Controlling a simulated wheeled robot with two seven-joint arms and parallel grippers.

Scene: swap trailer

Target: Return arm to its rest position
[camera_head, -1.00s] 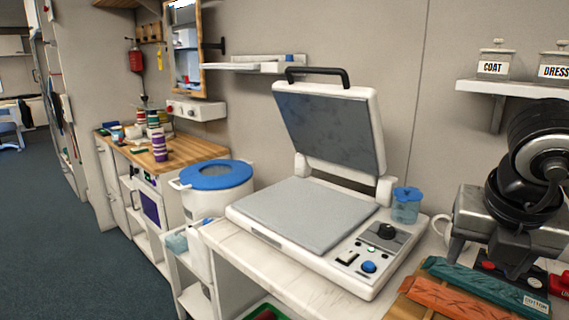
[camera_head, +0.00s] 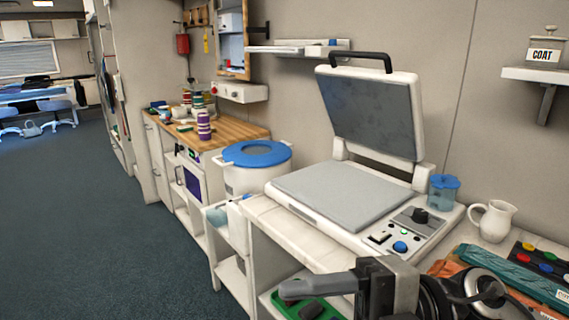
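My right arm (camera_head: 450,298) comes in from the lower right, black and grey. Its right gripper (camera_head: 290,290) points left, in front of the white counter and over the low shelf with a green tray. I see the gripper side-on, as one grey finger shape, so I cannot tell whether it is open or shut. Nothing is visibly held in it. My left gripper is not in view.
A press with its lid raised (camera_head: 350,195) stands on the white counter (camera_head: 295,247). A blue-lidded pot (camera_head: 257,168) is farther left. The floor (camera_head: 110,250) at left is clear.

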